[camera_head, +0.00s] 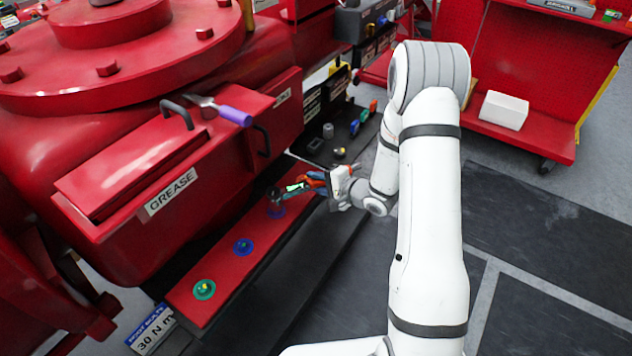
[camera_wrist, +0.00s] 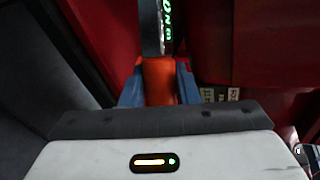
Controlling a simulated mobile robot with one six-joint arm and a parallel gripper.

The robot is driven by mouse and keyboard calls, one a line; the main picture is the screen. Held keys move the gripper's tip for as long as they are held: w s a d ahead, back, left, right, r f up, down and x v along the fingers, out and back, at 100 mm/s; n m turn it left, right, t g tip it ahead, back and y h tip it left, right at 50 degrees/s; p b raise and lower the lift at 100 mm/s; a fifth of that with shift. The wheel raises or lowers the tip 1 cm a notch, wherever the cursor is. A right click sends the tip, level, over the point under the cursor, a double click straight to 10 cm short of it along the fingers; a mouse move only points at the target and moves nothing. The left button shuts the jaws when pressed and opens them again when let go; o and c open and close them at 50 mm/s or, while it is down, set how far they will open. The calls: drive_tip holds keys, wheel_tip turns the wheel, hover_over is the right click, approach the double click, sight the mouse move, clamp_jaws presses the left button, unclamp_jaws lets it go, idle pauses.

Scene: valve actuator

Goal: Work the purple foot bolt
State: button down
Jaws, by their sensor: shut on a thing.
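My gripper (camera_head: 320,181) is at the foot rail's far end, shut on the orange handle of a torque wrench (camera_head: 295,187). In the wrist view the orange handle of the wrench (camera_wrist: 158,78) sits between the blue fingers (camera_wrist: 159,88), and a grey shaft with a lit green display runs away from it. The wrench's dark head is over the purple foot bolt (camera_head: 278,212), which shows partly below it. I cannot tell whether the head is seated on the bolt. The bolt is not visible in the wrist view.
A blue bolt (camera_head: 243,247) and a green bolt (camera_head: 204,289) sit nearer on the same red rail (camera_head: 222,268). A sign (camera_head: 153,330) reads 30 N m. The red machine body with the GREASE box (camera_head: 140,180) rises left of the rail. Dark floor lies to the right.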

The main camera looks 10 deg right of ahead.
drive_tip(key=shift+f+b, duration=0.4)
drive_tip(key=shift+f, duration=0.35)
drive_tip(key=shift+s+d+m+t+h+b, duration=0.2)
drive_tip(key=shift+s+m+t+h+b, duration=0.2)
drive_tip(key=shift+s+m+t+h, duration=0.6)
drive_tip(key=shift+s, duration=0.1)
drive_tip(key=shift+s, duration=0.1)
drive_tip(key=shift+s+d+m+t+h+b, duration=0.1)
drive_tip(key=shift+s+m+t+h+b, duration=0.5)
drive_tip(key=shift+s+m+h+b, duration=0.4)
drive_tip(key=shift+s+m, duration=0.15)
drive_tip(key=shift+m, duration=0.15)
